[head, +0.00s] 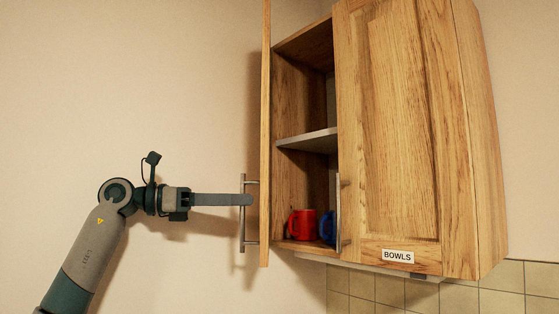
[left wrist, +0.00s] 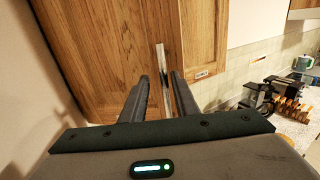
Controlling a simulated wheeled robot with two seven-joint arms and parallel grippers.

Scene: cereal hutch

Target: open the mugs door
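The mugs door (head: 265,130) stands swung open at the cabinet's left side, seen nearly edge-on in the head view. Its vertical bar handle (head: 242,235) is on the face toward the left. My left gripper (head: 248,200) is at the middle of this handle. In the left wrist view its two fingers (left wrist: 160,80) are apart, with the handle (left wrist: 161,58) between them and gaps visible at the sides. A red mug (head: 301,224) and a partly hidden blue mug (head: 326,229) stand on the cabinet's lower shelf. My right gripper is not in view.
The closed bowls door (head: 395,140) is right of the opening, with its own handle (head: 339,210). A shelf (head: 309,140) divides the cabinet. The wall left of the open door is bare. Dark items (left wrist: 262,97) stand on a counter in the left wrist view.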

